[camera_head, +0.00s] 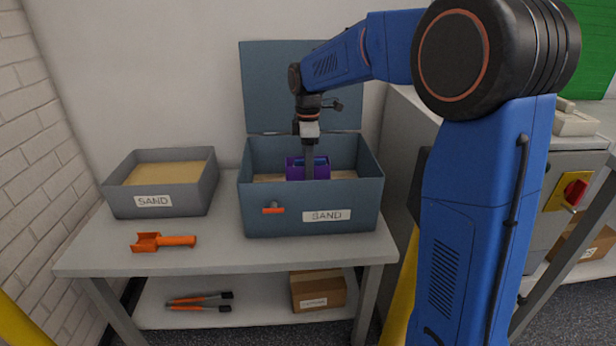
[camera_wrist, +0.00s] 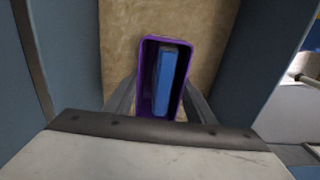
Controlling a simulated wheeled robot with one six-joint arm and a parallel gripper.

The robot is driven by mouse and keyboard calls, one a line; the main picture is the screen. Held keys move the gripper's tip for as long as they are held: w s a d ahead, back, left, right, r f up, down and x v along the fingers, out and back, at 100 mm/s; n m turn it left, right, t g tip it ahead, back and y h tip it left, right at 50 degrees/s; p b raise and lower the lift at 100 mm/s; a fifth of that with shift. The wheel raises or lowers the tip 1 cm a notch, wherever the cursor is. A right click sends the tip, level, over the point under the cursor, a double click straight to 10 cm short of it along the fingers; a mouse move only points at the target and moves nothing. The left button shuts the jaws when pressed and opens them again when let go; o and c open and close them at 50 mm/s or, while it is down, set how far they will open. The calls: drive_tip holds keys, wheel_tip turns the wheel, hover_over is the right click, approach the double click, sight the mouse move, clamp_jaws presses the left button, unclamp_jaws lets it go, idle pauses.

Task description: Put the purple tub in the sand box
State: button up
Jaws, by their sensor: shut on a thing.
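The purple tub (camera_head: 294,172) is inside the open blue-grey sand box (camera_head: 258,205), whose front carries a SAND label. My gripper (camera_head: 308,172) reaches down into the box and is shut on the tub. In the wrist view, the fingers (camera_wrist: 160,100) are on either side of the purple tub (camera_wrist: 147,75), and a blue block (camera_wrist: 165,80) lies inside it. Sand (camera_wrist: 120,40) shows around and beyond the tub. I cannot tell whether the tub's bottom touches the sand.
The box's lid (camera_head: 268,90) stands open at the back. A grey tray of sand (camera_head: 125,205) stands to the left on the table (camera_head: 215,258). An orange scoop (camera_head: 165,241) lies in front of it. A cardboard box (camera_head: 318,290) sits on the lower shelf.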

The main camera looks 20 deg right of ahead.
drive_tip(key=shift+f, duration=1.85)
drive_tip(key=shift+f, duration=0.2)
drive_tip(key=o, duration=1.3)
wheel_tip(320, 180, up, 12)
drive_tip(key=shift+r, duration=0.2)
